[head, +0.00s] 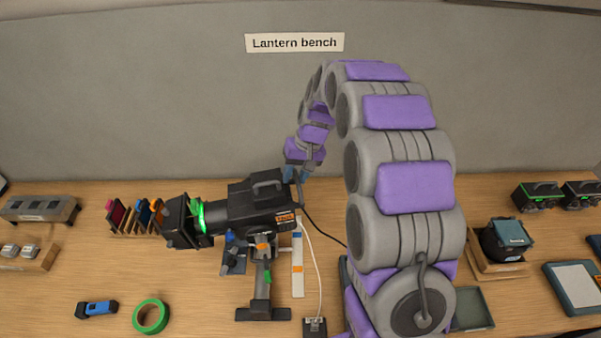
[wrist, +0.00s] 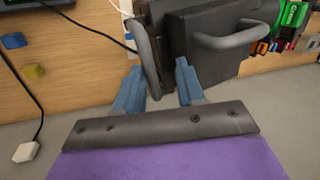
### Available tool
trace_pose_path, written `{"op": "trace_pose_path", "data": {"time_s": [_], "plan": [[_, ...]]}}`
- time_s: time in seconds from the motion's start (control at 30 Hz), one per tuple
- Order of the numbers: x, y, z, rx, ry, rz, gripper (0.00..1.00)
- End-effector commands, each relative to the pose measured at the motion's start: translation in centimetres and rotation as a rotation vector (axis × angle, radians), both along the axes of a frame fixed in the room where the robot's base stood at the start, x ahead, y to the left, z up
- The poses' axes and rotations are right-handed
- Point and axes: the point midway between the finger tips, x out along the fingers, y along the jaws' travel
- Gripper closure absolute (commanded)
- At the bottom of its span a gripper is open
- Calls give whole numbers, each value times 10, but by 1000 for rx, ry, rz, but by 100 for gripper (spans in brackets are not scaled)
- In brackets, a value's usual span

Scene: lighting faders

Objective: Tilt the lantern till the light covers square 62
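The lantern (head: 250,210) is a dark spotlight on a short black stand, its lens end with a green ring pointing left and slightly down in the head view. In the wrist view its dark housing (wrist: 205,45) fills the top middle, with a grey curved rear handle (wrist: 147,55). My gripper (head: 304,176) is at the lantern's rear, on its right side. In the wrist view its two blue fingers (wrist: 160,85) are apart, with the handle's lower end between them; a gap shows on the right finger's side. Square 62 and the light patch are not in view.
A rack of coloured filters (head: 140,215) stands left of the lens. A green tape roll (head: 150,316) and a blue-black tool (head: 96,309) lie in front. A cable (head: 325,230) runs behind the lantern. A dark device (head: 503,240) stands right of my arm.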

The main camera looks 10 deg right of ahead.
Motion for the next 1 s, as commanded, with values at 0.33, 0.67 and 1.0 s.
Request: {"op": "trace_pose_path", "data": {"time_s": [0.33,0.67,1.0], "plan": [[0,-7,1,7,-1,0,60],[2,-14,24,5,-11,-3,60],[2,-34,95,5,-9,-3,60]]}}
